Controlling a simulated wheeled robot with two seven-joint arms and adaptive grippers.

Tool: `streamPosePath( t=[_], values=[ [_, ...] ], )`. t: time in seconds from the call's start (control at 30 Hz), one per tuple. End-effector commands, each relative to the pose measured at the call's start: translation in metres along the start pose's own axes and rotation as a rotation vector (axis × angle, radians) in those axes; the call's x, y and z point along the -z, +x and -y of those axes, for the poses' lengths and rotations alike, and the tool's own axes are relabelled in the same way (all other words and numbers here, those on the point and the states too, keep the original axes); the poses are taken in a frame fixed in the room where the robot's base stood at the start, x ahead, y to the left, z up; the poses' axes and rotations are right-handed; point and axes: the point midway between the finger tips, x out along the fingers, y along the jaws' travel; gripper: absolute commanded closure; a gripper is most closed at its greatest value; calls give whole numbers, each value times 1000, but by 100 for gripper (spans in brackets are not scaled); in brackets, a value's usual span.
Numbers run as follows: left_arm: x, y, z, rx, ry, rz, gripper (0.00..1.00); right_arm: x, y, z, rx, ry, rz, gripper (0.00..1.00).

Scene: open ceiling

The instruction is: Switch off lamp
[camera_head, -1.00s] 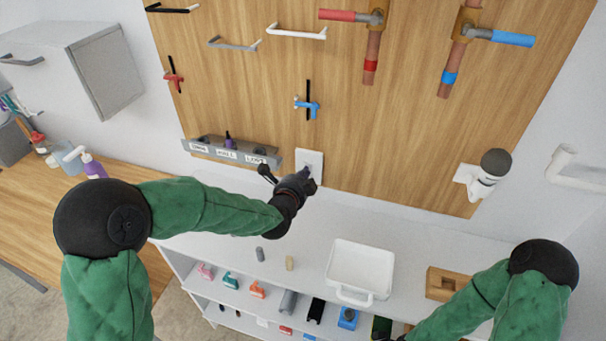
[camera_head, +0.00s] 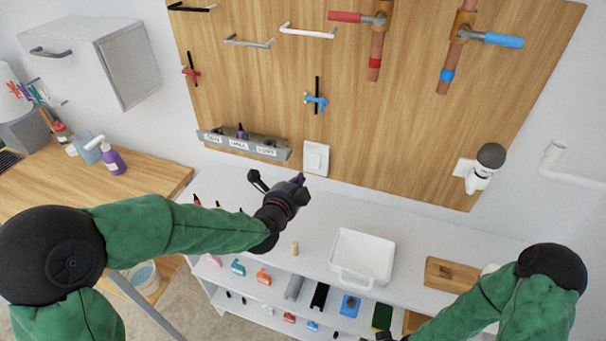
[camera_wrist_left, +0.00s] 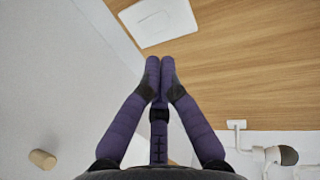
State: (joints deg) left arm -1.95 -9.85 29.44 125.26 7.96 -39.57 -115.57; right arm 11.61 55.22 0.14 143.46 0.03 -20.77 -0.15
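A white wall switch (camera_head: 316,158) is on the wooden panel, right of the labelled rack. It shows in the left wrist view (camera_wrist_left: 158,20) as a white plate beyond the fingertips. My left gripper (camera_head: 299,181) is in front of and below the switch, apart from it. In the left wrist view its purple fingers (camera_wrist_left: 160,72) are together with nothing between them. My right gripper (camera_head: 385,336) barely shows at the bottom edge, its fingers hidden. No lit lamp is clearly visible; a white shade-like object (camera_head: 14,102) is cut off at the left edge.
A labelled rack (camera_head: 240,146) is left of the switch. A white fixture with a dark round end (camera_head: 484,170) is on the panel at right. A white tray (camera_head: 362,250) and a wooden block (camera_head: 452,274) are on the white shelf unit. A small cylinder (camera_head: 295,248) stands near my left gripper.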

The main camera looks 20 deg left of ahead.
Motion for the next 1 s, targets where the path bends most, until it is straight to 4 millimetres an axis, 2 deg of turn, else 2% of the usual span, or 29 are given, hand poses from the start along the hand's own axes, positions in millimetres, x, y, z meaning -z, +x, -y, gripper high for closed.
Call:
streamPosePath(
  t=[0.1,0.3,1.0],
  values=[
    [0,-15,4,0,0,0,100,0,-4,2,0,0,0,0],
    [0,-25,4,-1,0,-1,100,0,-6,2,0,0,0,0],
    [0,-26,3,-1,0,0,100,0,-6,2,0,0,-1,0]
  ],
)
